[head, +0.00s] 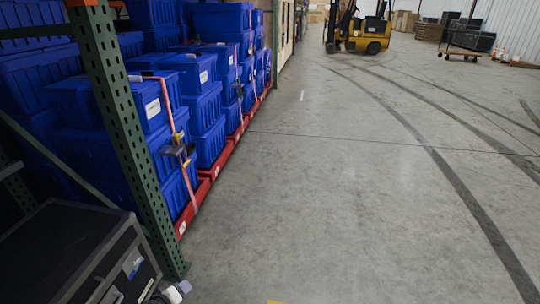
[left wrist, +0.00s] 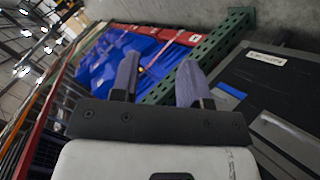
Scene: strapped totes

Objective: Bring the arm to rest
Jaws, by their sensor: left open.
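My left gripper (head: 176,292) shows only in part at the bottom edge of the head view, beside the black case. In the left wrist view the same gripper (left wrist: 160,62) has its two grey fingers apart with nothing between them. Beyond the fingers are blue totes, a green rack post and the black case. My right gripper is not in view.
Blue totes (head: 203,105) stand stacked in the rack on red bases (head: 187,217). An orange strap (head: 168,108) with a buckle (head: 179,148) hangs down the nearest stack. A green post (head: 127,135) and black case (head: 75,262) are close. The floor right is clear.

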